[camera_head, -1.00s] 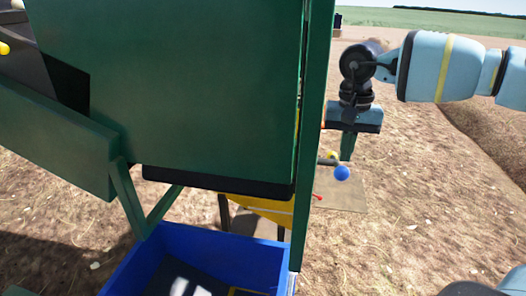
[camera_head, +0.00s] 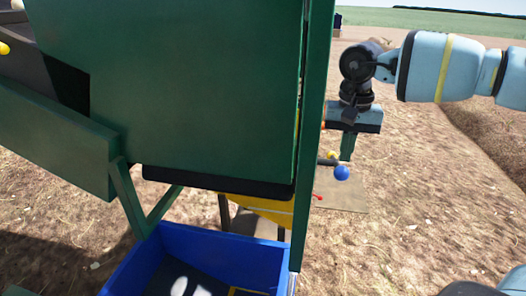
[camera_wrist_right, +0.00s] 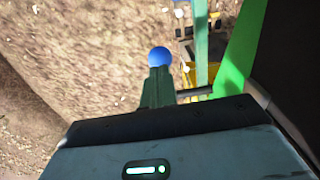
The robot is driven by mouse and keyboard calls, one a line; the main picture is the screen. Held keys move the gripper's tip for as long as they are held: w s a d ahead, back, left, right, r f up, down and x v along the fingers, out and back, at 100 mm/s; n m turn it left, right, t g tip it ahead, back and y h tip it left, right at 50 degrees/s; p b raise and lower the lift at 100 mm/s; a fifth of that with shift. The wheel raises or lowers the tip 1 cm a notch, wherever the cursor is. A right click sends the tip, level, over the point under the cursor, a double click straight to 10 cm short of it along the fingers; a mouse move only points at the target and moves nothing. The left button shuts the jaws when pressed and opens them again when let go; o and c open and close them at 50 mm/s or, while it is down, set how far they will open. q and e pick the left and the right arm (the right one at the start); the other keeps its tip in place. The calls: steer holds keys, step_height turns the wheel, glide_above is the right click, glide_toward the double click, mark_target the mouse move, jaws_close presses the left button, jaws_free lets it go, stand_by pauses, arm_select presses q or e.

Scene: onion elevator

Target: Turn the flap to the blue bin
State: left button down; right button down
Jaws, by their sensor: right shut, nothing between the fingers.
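The blue bin (camera_head: 262,252) stands at the bottom of the head view, below the green machine housing (camera_head: 180,80). A blue ball knob (camera_head: 342,173) shows right of the green post, near a short grey rod (camera_head: 327,161). My right gripper (camera_head: 347,157) points down with its fingers shut and empty, close above the blue knob in the picture. In the right wrist view the blue knob (camera_wrist_right: 159,57) appears just beyond the fingertips (camera_wrist_right: 158,72); I cannot tell whether they touch. The flap itself is not clearly visible, hidden by the housing. My left gripper is out of view.
A yellow bin (camera_head: 262,208) stands behind the blue one. The green post (camera_head: 312,120) rises close left of my right gripper. A small red knob (camera_head: 319,197) shows lower down. Open dirt ground lies to the right.

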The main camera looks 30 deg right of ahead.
mark_target(343, 167)
steer(key=shift+f+b, duration=0.6)
steer(key=shift+f, duration=0.5)
steer(key=shift+s+f+b, duration=0.15)
steer(key=shift+f+b, duration=0.4)
steer(key=shift+f, duration=0.35)
steer(key=shift+f+b, duration=0.65)
steer(key=shift+f, duration=0.4)
steer(key=shift+f+b, duration=0.7)
steer(key=shift+f, duration=0.35)
step_height(343, 167, down, 3)
steer(key=shift+f+b, duration=0.1)
steer(key=shift+b, duration=1)
